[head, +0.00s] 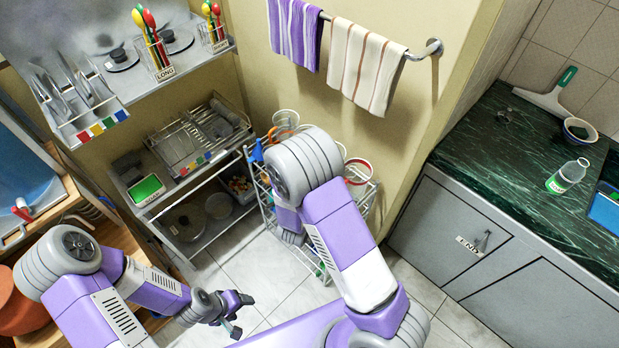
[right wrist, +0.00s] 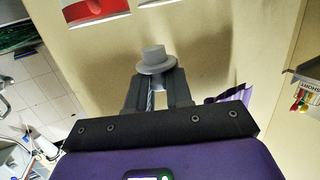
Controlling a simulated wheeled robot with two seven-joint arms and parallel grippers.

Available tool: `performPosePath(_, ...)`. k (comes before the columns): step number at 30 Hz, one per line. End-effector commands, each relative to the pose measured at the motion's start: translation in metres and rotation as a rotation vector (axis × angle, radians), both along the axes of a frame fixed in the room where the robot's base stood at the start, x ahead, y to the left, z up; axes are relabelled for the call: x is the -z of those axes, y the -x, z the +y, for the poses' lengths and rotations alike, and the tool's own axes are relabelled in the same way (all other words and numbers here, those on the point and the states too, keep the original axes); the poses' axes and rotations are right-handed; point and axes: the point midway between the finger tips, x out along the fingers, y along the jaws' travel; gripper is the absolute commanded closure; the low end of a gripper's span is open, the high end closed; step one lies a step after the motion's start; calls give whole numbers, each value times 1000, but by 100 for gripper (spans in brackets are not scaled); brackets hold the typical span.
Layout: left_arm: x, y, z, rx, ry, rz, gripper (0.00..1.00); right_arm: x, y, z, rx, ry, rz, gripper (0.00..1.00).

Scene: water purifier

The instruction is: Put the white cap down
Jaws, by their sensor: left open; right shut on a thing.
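The white cap (right wrist: 152,58) shows in the right wrist view as a small pale grey-white piece with a round brim and a narrower top. My right gripper (right wrist: 156,76) is shut on it, with the cap at the fingertips, above a blurred tan surface. In the head view I cannot make out the cap; my right arm covers much of the middle. My left gripper (head: 238,313) is open at the lower left, over the floor tiles and away from the cap.
A wire cart (head: 359,172) stands behind my right arm. The counter's front half has free room.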

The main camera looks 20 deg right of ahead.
Motion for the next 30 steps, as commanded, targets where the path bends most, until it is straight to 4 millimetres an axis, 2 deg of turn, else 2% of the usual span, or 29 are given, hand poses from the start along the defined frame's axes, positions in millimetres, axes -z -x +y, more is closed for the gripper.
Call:
performPosePath(1,14,0,0,0,0,0,36,17,6,-2,67,0,0,100)
performPosePath(3,22,0,0,0,0,0,36,30,16,-5,160,-1,1,100)
performPosePath(6,31,0,0,0,0,-1,36,45,30,-6,266,1,1,100)
performPosePath(12,39,0,0,1,0,-1,36,61,46,-5,379,2,2,100)
performPosePath(21,59,0,0,1,0,-1,36,114,48,-5,393,3,2,100)
performPosePath(26,62,0,0,1,0,-1,36,124,48,-5,391,1,-1,100)
performPosePath(30,69,0,0,1,0,-1,36,141,48,-5,391,2,2,100)
